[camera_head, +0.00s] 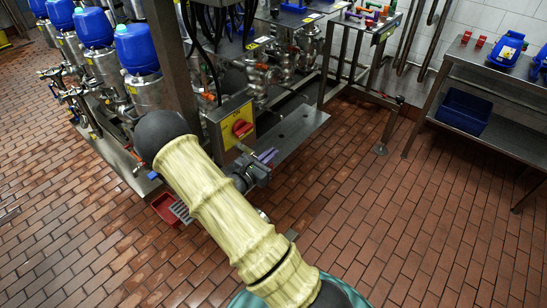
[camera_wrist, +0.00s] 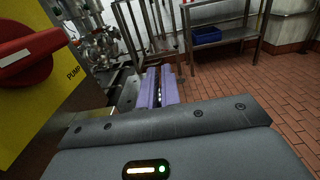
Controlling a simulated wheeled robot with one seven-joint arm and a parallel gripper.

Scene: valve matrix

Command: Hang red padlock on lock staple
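Two small red objects, which look like padlocks, stand on the top of the steel table at the right in the head view, a left one (camera_head: 466,37) and a right one (camera_head: 480,41). My gripper (camera_head: 266,156) is far from them, just right of a yellow box (camera_head: 232,120) with a red rotary switch (camera_head: 242,128). In the wrist view my gripper's purple fingers (camera_wrist: 158,88) lie close together with only a thin gap, and no red object shows between them. I cannot make out a lock staple; the box's side is partly hidden.
The steel table (camera_head: 500,87) holds blue containers (camera_head: 508,50), with a blue bin (camera_head: 463,110) on its lower shelf. Steel piping and blue-topped valves (camera_head: 137,48) fill the left. A red tray (camera_head: 166,208) lies on the floor. Tiled floor (camera_head: 400,220) is clear at right.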

